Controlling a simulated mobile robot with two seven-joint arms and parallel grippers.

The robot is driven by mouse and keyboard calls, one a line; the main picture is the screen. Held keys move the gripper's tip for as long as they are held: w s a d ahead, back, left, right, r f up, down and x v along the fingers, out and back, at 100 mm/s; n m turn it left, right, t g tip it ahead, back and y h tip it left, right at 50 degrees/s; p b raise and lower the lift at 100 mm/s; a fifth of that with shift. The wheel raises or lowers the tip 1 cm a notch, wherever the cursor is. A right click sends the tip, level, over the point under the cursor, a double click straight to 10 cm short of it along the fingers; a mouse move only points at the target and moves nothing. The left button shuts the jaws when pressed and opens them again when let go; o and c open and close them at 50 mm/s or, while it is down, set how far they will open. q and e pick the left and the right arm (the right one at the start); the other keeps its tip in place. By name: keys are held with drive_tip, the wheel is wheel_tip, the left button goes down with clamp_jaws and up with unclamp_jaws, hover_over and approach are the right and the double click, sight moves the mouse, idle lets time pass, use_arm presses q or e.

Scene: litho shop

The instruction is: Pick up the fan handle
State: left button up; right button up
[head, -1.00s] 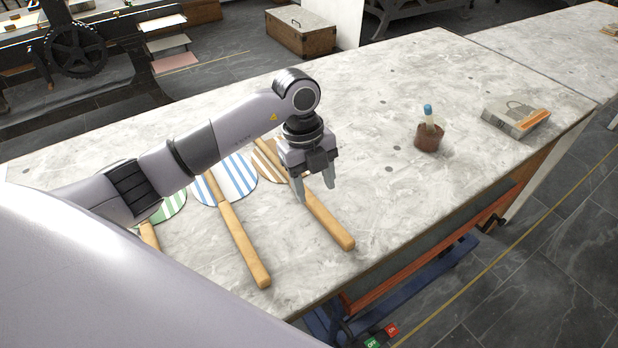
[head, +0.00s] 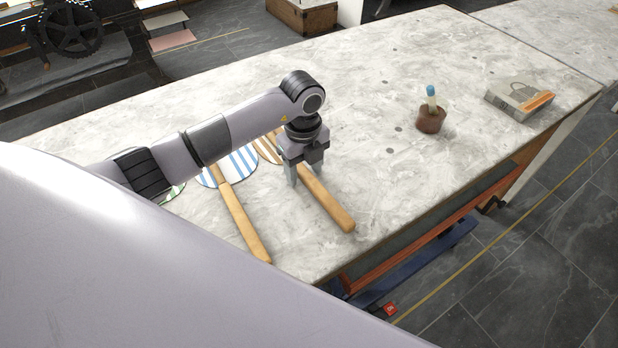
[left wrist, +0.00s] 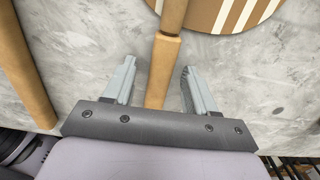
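My left gripper (head: 304,178) is at the brown-striped fan (head: 267,150), over the upper part of its wooden fan handle (head: 332,206). In the left wrist view the gripper (left wrist: 157,68) is open, with one finger on each side of the handle (left wrist: 163,60) and visible gaps between. I cannot tell exactly how far the fingertips are above the table. The brown-and-white disc (left wrist: 222,14) lies just beyond the fingers. My right gripper is not in view.
A blue-striped fan (head: 242,222) lies to the left; its handle also shows in the left wrist view (left wrist: 22,70). A green-striped fan (head: 173,193) is mostly hidden by my arm. A brown pot (head: 431,122) and a box-like block (head: 518,101) stand right on the marble table (head: 390,70).

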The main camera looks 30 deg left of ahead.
use_arm(q)
clamp_jaws()
drive_tip(key=shift+r, duration=0.1)
wheel_tip(320, 180, up, 20)
drive_tip(key=p, duration=0.1)
idle(0.4)
drive_tip(key=c, duration=0.9)
unclamp_jaws()
drive_tip(key=shift+c, duration=0.2)
clamp_jaws()
